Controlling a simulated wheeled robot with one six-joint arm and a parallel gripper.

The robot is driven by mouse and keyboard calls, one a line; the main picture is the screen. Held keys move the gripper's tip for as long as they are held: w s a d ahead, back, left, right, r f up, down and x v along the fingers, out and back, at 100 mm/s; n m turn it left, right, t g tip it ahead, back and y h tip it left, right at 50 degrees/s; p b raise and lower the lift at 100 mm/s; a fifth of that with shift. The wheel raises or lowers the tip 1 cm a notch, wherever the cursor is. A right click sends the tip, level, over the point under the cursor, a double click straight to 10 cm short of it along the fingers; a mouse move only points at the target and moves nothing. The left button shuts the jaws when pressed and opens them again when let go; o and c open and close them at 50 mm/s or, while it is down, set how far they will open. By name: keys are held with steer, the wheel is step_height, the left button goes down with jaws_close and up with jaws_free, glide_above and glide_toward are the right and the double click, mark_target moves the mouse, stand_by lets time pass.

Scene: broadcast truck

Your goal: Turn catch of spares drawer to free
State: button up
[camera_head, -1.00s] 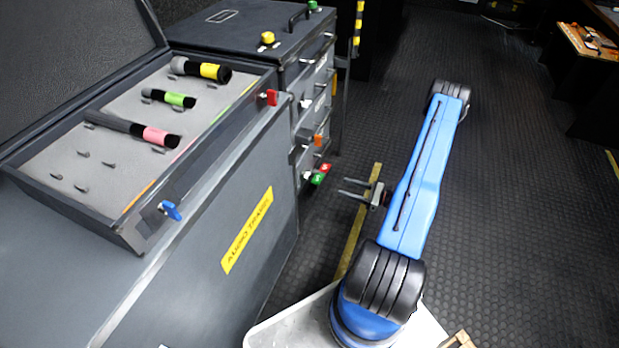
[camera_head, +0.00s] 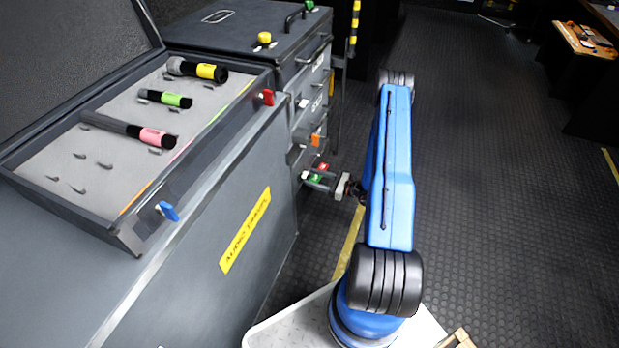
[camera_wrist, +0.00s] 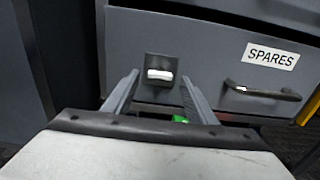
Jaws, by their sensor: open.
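The spares drawer (camera_wrist: 215,62) fills the wrist view, with its white SPARES label and a bar handle (camera_wrist: 262,92) on the right. Its catch (camera_wrist: 161,73) is a white bar lying level on a dark plate. My gripper (camera_wrist: 160,82) is open, one finger to each side of the catch; I cannot tell whether they touch it. In the head view my gripper (camera_head: 311,181) is at the low front of the drawer cabinet, and the catch is hard to make out there. A green piece (camera_wrist: 180,118) shows below the catch, partly hidden by my gripper.
The floor (camera_head: 480,200) to the right is clear.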

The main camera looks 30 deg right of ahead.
mark_target(304, 175)
steer(key=shift+x, duration=1.2)
steer(key=c, duration=1.1)
steer(key=shift+n, duration=8.2)
